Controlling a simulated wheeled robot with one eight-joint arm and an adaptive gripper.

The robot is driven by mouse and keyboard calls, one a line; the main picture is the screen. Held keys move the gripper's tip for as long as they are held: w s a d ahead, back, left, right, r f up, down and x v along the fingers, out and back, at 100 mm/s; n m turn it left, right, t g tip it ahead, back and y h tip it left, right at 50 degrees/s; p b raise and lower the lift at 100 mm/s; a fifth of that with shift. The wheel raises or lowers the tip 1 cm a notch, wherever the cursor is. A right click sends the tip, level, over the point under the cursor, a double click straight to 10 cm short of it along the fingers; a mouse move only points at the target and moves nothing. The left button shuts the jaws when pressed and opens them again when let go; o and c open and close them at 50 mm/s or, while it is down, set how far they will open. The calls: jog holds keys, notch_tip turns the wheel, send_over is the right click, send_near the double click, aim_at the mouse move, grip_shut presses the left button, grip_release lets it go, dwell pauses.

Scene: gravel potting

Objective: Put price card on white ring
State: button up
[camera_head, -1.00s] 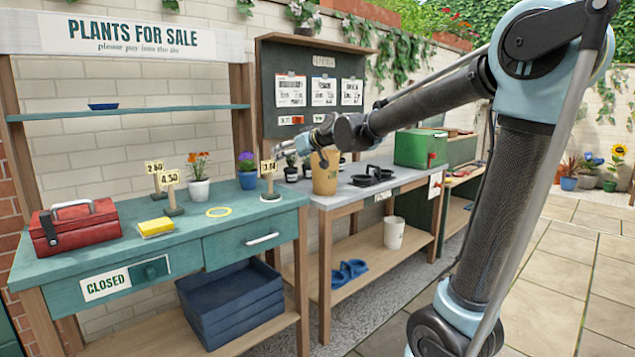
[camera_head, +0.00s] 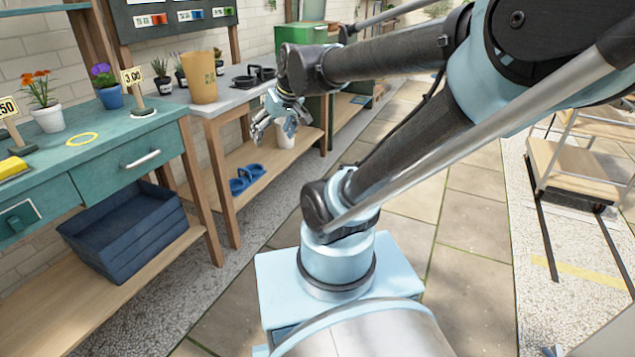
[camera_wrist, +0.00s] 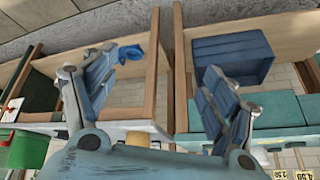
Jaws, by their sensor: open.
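A 3.00 price card (camera_head: 132,76) stands upright on its stand near the right end of the green bench (camera_head: 110,128). Its base appears to sit on a white ring (camera_head: 143,113). A second price card (camera_head: 8,107), ending in 50, is cut off at the left edge. In the wrist view, a 2.50 card (camera_wrist: 262,156) and a 4.50 card (camera_wrist: 303,174) show at the bottom right. My gripper (camera_head: 277,122) is open and empty in front of the grey table, to the right of the cards. Its spread fingers (camera_wrist: 148,85) show in the wrist view with nothing between them.
A tan pot (camera_head: 202,78) and a black tray (camera_head: 254,76) stand on the grey table (camera_head: 228,98). Blue crates (camera_head: 125,230) are under the bench. Paving in front is clear.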

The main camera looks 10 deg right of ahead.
jog(key=s+d+f+m+g+h, duration=0.2)
jog(key=s+d+f+m, duration=0.1)
jog(key=s+d+f, duration=0.7)
jog(key=s, duration=0.3)
jog(key=shift+s+m+g+h, duration=0.3)
jog(key=shift+m+g+h, duration=0.1)
